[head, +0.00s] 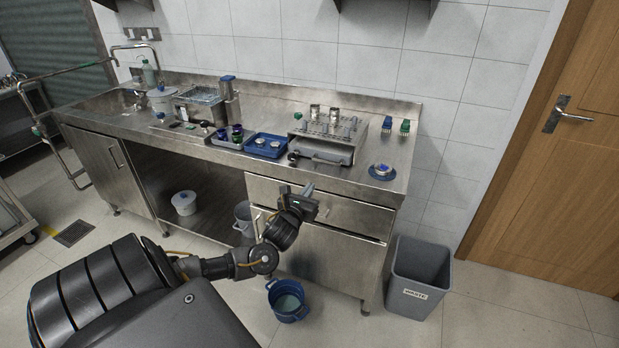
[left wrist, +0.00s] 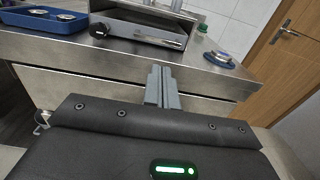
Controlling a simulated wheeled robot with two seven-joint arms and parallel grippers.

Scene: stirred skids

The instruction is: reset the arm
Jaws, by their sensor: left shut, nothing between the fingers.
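My left arm comes in from the lower left of the head view, and its left gripper (head: 308,190) stands in front of the steel counter's drawer front. In the left wrist view the two grey fingers of the left gripper (left wrist: 162,85) are together, with nothing between them. They point toward the drawer fronts just below the counter edge. Whether they touch the drawer front I cannot tell. My right gripper is in neither view.
The steel counter (head: 345,183) holds a blue tray (head: 265,145), a metal rack unit (head: 325,140) and a small blue-rimmed dish (head: 382,171). A grey waste bin (head: 418,275) stands at right. A blue bucket (head: 287,300) is on the floor below my gripper. The floor at front right is clear.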

